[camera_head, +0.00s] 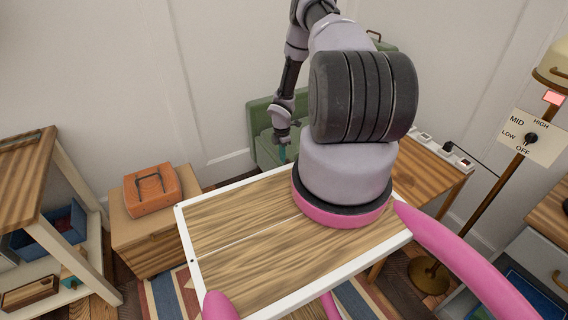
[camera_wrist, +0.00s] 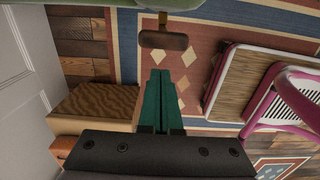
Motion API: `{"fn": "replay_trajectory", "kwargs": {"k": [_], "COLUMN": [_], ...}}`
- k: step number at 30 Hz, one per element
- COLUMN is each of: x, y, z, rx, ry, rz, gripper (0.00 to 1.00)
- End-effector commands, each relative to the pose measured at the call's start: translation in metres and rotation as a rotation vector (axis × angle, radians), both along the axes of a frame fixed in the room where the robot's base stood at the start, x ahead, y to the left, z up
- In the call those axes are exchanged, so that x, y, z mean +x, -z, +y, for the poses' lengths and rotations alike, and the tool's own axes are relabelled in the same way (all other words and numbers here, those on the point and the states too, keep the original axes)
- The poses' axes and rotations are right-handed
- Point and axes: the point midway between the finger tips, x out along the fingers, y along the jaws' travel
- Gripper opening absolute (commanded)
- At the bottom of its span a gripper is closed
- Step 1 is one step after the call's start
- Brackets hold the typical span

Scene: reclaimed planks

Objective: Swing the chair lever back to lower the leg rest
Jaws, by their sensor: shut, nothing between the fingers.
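The green chair (camera_head: 262,117) stands against the back wall in the head view, partly hidden by my arm. A strip of its green edge (camera_wrist: 125,4) crosses the top of the wrist view. The lever, a brown handle on a short brass stem (camera_wrist: 163,38), shows in the wrist view just beyond my fingertips. I cannot make it out in the head view. My gripper (camera_wrist: 160,72) has teal fingers pressed together with nothing between them, pointing toward the lever handle. A small gap appears between them in the picture. In the head view my gripper (camera_head: 283,152) is low in front of the chair.
An orange case (camera_head: 152,190) lies on a wooden box (camera_head: 150,232) left of the chair. A wooden table (camera_head: 428,172) with a power strip (camera_head: 440,148) is to the right, with a brass lamp stand (camera_head: 480,200) beyond. A patterned rug (camera_wrist: 205,50) covers the floor.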

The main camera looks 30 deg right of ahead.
Motion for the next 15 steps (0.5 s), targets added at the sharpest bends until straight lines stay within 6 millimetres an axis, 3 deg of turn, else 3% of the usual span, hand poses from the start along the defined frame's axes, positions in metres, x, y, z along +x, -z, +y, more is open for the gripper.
{"fn": "replay_trajectory", "kwargs": {"k": [6, 15], "x": [-0.001, -0.002], "y": [-0.04, -0.057], "z": [-0.009, -0.014], "rx": [0.006, 0.008], "ry": [-0.004, -0.006], "rz": [0.002, 0.005], "gripper": [0.0, 0.0]}}
